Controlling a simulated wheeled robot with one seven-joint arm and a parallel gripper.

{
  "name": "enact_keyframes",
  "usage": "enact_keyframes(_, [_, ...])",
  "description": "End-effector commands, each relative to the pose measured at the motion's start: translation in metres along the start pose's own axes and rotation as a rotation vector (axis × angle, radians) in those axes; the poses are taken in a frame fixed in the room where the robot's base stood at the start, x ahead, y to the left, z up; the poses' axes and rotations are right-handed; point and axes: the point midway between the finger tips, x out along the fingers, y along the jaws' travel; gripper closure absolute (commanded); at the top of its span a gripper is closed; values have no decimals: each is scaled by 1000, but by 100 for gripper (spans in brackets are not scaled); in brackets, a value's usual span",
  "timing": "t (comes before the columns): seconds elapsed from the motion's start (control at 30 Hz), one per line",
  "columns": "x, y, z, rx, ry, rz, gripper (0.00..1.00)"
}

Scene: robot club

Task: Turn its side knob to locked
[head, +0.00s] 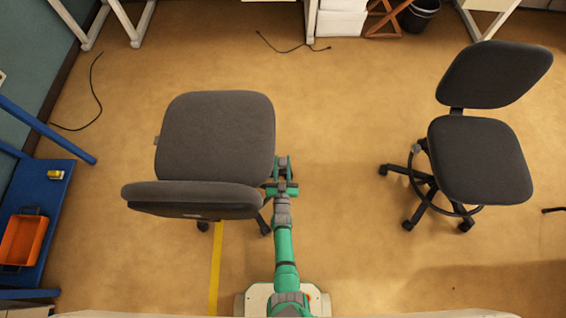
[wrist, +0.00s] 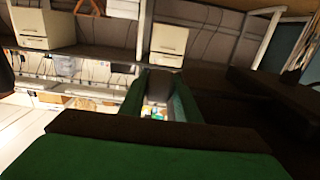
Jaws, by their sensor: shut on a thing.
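The near office chair (head: 215,137) is dark grey and stands left of centre in the head view, with its backrest (head: 192,196) towards me. My green arm reaches up along its right side. My gripper (head: 283,163) is beside the right edge of the seat. In the wrist view my gripper (wrist: 160,84) has its two green fingers on either side of a dark grey piece, the side knob (wrist: 159,83), and is shut on it. The knob's marking and its exact turn cannot be read.
A second dark chair (head: 478,160) stands to the right, apart from my arm. A blue bench (head: 50,218) with an orange tray (head: 22,241) is at the left. Thin cables lie on the floor. The floor between the two chairs is clear.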

Motion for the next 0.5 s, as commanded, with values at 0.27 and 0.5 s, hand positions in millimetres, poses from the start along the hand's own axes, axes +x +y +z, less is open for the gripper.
enact_keyframes(0.27, [1, 4, -1, -1, -100, 8, 92])
enact_keyframes(0.5, [0, 0, 0, 0, -203, 4, 92])
